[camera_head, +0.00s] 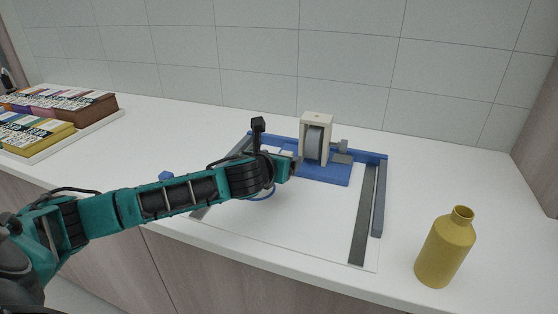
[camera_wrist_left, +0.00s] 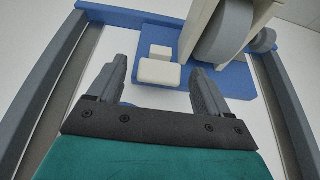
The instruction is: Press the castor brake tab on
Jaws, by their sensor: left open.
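The castor stands on a blue plate (camera_head: 325,175) at the back of the white board. It has a grey wheel (camera_head: 313,143) in a cream fork (camera_head: 318,118); the wheel also shows in the left wrist view (camera_wrist_left: 224,34). A cream tab (camera_wrist_left: 160,72) with a smaller cream block (camera_wrist_left: 160,51) behind it lies left of the fork. I cannot tell for certain that it is the brake tab. My left gripper (camera_head: 294,167) is at the castor's left side. In the wrist view its open, empty fingers (camera_wrist_left: 158,72) appear either side of the tab; contact cannot be told.
Blue and grey rails (camera_head: 379,200) border the board (camera_head: 300,230). A yellow bottle (camera_head: 445,250) stands at the front right of the counter. Boxed goods (camera_head: 65,106) sit on a tray at the far left. The counter right of the board is clear behind the bottle.

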